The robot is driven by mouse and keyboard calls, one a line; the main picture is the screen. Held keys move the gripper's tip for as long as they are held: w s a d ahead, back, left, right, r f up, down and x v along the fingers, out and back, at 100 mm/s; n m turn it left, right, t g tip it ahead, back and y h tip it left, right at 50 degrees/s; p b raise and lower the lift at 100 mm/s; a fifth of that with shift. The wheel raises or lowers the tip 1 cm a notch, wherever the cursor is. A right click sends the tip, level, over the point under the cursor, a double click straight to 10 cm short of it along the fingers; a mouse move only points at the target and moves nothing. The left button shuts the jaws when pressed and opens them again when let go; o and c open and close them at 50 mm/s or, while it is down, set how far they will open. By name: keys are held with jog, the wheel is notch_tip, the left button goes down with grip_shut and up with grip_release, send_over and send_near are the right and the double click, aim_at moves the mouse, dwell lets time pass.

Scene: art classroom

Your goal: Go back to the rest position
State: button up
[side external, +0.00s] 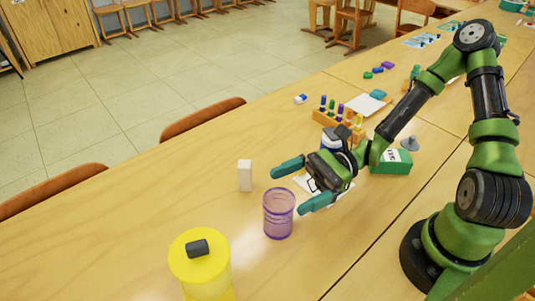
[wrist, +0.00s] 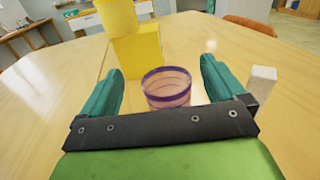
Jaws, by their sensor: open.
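My gripper (side external: 303,184) is open, with its two teal fingers spread apart. In the side external view it is above the table, close to a purple see-through cup (side external: 278,214). In the wrist view the gripper (wrist: 160,90) shows both fingers, and the cup (wrist: 167,88) appears beyond and between them. I cannot tell whether the fingers touch the cup, but nothing is gripped. The cup stands upright on the wooden table (side external: 130,225).
A yellow container (side external: 200,263) with a dark piece on its lid stands at the front. A white block (side external: 245,176) stands left of my gripper. A green box (side external: 391,162), a wooden rack (side external: 335,120) with coloured pegs and paper lie toward the right. Chairs (side external: 200,118) line the far edge.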

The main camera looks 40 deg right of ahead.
jog(key=s+n+g+h, duration=0.1)
jog(key=n, duration=0.1)
jog(key=s+f+n+g+h, duration=0.1)
jog(key=n+g, duration=0.1)
jog(key=n, duration=0.1)
jog(key=s+a+f+n+g+h, duration=0.1)
jog(key=n, duration=0.1)
jog(key=shift+s+f+n+g, duration=0.1)
jog(key=shift+f+n+g, duration=0.05)
jog(key=shift+n+g, duration=0.2)
jog(key=shift+s+d+n+h, duration=0.2)
jog(key=shift+d+n+h, duration=0.1)
jog(key=shift+n+h, duration=0.35)
jog(key=d+r+n+t+h, duration=0.3)
jog(key=d+r+t+h, duration=0.1)
jog(key=r, duration=0.4)
jog(key=s+d+r+n+t+h, duration=0.1)
jog(key=d+r+n+t+h, duration=0.3)
jog(key=d+r+h, duration=0.3)
notch_tip(320, 180, up, 3)
jog(key=shift+s+d+f, duration=0.2)
jog(key=shift+d, duration=0.6)
